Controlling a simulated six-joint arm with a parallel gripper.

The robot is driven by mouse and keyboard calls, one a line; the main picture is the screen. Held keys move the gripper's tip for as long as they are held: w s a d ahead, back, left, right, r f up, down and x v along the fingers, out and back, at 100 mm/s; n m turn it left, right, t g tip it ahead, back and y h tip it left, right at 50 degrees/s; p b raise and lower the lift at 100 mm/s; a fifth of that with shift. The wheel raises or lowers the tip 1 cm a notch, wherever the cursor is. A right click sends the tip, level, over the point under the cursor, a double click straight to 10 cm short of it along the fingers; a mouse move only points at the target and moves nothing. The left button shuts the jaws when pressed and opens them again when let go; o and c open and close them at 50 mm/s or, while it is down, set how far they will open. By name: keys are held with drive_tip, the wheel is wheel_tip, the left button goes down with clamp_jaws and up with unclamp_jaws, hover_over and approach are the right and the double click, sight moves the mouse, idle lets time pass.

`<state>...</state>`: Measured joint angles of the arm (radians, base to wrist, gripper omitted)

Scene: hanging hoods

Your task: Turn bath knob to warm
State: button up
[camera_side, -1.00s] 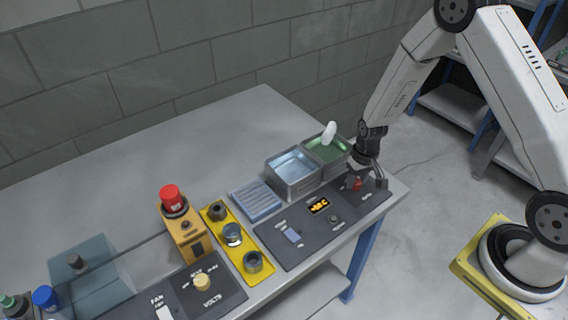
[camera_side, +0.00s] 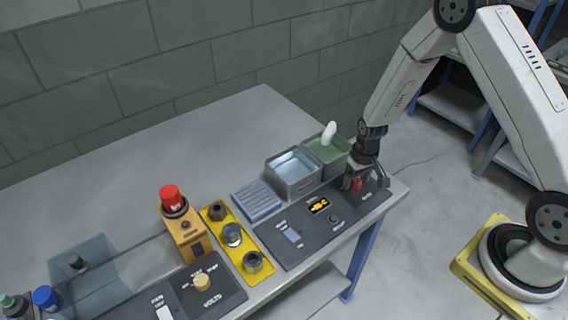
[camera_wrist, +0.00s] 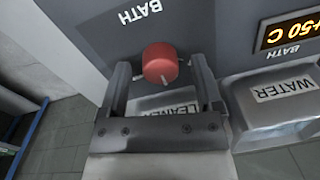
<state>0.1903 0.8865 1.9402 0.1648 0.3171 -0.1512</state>
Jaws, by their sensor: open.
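The bath knob (camera_wrist: 160,64) is red and round with a small pale mark on its front edge. It sits on a dark panel (camera_wrist: 88,32) with the word BATH beside it. In the side view the knob (camera_side: 356,184) is at the right end of the panel, partly covered by my gripper. My gripper (camera_wrist: 161,72) is open, with one finger on each side of the knob. A gap shows between the knob and each finger in the wrist view. The bath display (camera_wrist: 288,31) is lit orange and appears to read +50 C.
Two metal basins stand behind the panel, one with bluish water (camera_side: 293,165) and one with green liquid (camera_side: 326,149), where a white object (camera_side: 329,132) sticks up. A smaller knob (camera_side: 334,219) and a switch (camera_side: 291,236) are on the same panel. The back of the table is clear.

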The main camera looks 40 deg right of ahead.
sight(358, 180)
drive_tip(key=shift+r, duration=0.1)
drive_tip(key=shift+d+r, duration=0.2)
drive_tip(key=shift+r, duration=3.55)
drive_tip(key=shift+r, duration=0.1)
drive_tip(key=shift+s+a+r, duration=0.2)
drive_tip(key=shift+r, duration=0.15)
drive_tip(key=s+a+r+n+t, duration=0.2)
drive_tip(key=s+a+r, duration=0.4)
drive_tip(key=s+r, duration=0.4)
drive_tip(key=shift+s+a+r+h, duration=0.15)
drive_tip(key=shift+s+a+h, duration=0.15)
drive_tip(key=shift+s, duration=0.05)
